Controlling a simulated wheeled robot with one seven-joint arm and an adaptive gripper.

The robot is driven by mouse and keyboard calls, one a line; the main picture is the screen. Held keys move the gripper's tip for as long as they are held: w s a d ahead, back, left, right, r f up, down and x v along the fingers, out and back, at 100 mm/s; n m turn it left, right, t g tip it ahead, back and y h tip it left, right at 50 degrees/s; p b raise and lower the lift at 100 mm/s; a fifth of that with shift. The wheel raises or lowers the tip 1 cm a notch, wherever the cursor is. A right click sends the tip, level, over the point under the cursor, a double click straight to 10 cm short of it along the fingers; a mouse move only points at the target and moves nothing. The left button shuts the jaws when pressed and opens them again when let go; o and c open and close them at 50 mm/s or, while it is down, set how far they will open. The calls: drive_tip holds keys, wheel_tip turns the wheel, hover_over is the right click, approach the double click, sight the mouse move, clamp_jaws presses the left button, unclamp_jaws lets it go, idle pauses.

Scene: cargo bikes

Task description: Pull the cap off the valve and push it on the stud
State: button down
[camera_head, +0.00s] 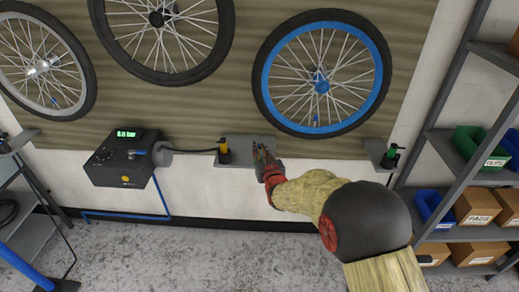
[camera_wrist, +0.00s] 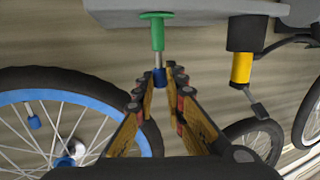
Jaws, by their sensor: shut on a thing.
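My gripper (camera_wrist: 158,84) is shut on a small blue cap (camera_wrist: 159,78), which shows between the fingertips in the wrist view. The cap is in line with the end of a silver pin on a green post (camera_wrist: 157,35); I cannot tell how far it is seated. The green post is fixed to the grey shelf (camera_wrist: 200,12). In the head view my gripper (camera_head: 262,155) is at this shelf and hides most of the post. A small blue piece (camera_wrist: 31,122) is at the blue wheel's rim; it also shows in the head view (camera_head: 315,120).
A yellow-bodied fitting (camera_head: 224,151) stands beside my gripper on the shelf. Another green fitting (camera_head: 389,156) is on a separate bracket to the right. The blue-rimmed wheel (camera_head: 268,85) hangs above. A black gauge box (camera_head: 118,163) is left, and a bin rack (camera_head: 440,180) right.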

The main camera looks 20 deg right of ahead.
drive_tip(key=c, duration=1.8)
unclamp_jaws()
drive_tip(key=shift+o, duration=0.7)
drive_tip(key=shift+o, duration=1)
drive_tip(key=s+r+p, duration=0.1)
drive_tip(key=s, duration=0.9)
drive_tip(key=shift+p, duration=0.4)
